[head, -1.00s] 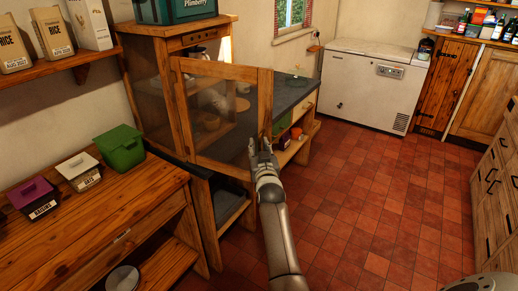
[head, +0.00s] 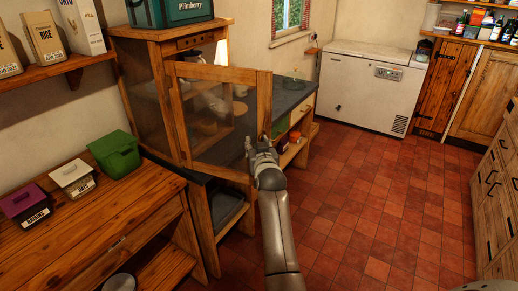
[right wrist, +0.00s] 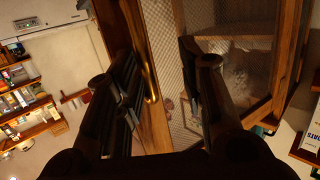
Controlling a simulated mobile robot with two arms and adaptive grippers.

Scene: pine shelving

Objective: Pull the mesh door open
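The mesh door (head: 180,115) is a wooden frame with dark see-through mesh on the front of a pine cabinet (head: 150,35). It stands partly open, its right edge swung out past the cabinet's right side. My right gripper (head: 259,143) is at the door's free right edge, toward its lower part. In the right wrist view the fingers (right wrist: 158,82) are spread apart. A brass handle (right wrist: 150,84) on the door's edge lies between them, closer to the left finger; no firm closing on it shows.
A wooden sideboard (head: 85,222) with lidded boxes stands at the left front. A dark worktop (head: 290,98) adjoins the cabinet. A white chest freezer (head: 370,85) is at the back, drawers (head: 495,180) at the right. The red tiled floor (head: 370,200) is clear.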

